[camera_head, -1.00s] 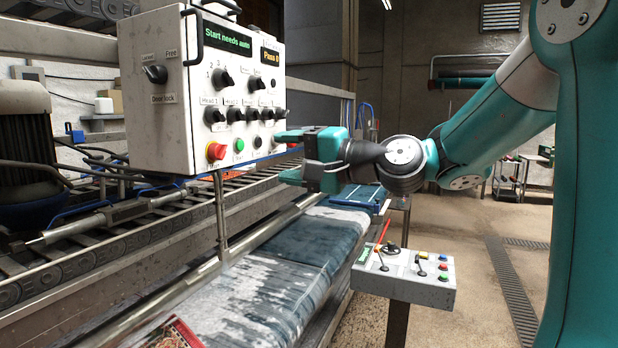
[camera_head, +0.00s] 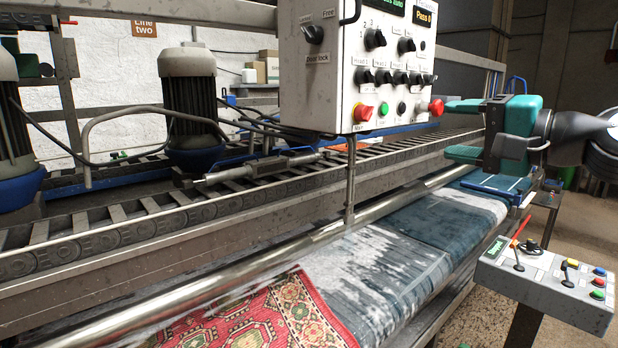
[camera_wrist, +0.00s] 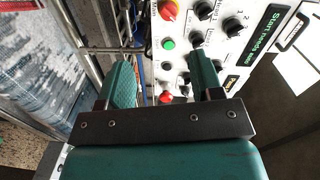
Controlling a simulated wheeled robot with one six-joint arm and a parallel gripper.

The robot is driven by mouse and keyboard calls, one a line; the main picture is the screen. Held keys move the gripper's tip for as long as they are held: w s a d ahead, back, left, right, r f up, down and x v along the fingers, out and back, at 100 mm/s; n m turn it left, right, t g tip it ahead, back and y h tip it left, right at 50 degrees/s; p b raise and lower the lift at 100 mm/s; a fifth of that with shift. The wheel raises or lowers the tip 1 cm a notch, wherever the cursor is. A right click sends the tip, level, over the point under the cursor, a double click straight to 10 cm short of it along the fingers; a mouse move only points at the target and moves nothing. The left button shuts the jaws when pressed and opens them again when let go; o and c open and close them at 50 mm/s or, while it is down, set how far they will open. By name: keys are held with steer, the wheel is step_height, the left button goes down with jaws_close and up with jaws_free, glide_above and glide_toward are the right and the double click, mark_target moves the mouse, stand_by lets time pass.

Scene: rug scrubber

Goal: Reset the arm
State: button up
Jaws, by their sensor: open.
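My gripper (camera_head: 462,130) is at the right of the head view, with its two teal fingers apart and pointing left. Nothing shows between them. The fingers also show in the wrist view (camera_wrist: 163,80), spread in front of the white control box. The control box (camera_head: 345,70) hangs left of my gripper. A red button (camera_head: 436,107) on its right side appears close to the upper fingertip; I cannot tell whether they touch. The wrist view shows the box's face (camera_wrist: 185,45) sideways, with knobs and red and green buttons.
A small console (camera_head: 545,285) with levers and coloured buttons stands below my gripper. A red patterned rug (camera_head: 265,318) and a blue-grey wet rug (camera_head: 400,250) lie under the long metal roller (camera_head: 250,262). Motors and a chain track fill the left.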

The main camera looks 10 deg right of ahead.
steer(key=s+a+f+n+g, duration=0.35)
steer(key=a+f+g, duration=0.2)
steer(key=a, duration=0.25)
steer(key=s+a+f+n+g+h, duration=0.2)
steer(key=s+f+n+g+h, duration=0.1)
steer(key=s+f+n, duration=0.3)
steer(key=s+a+f+n+g+h, duration=0.2)
steer(key=s+f+n+g, duration=0.4)
steer(key=s, duration=0.5)
step_height(320, 180, down, 2)
steer(key=shift+a+f+h+b, duration=0.2)
steer(key=shift+a+h+b, duration=0.15)
steer(key=shift+a, duration=0.2)
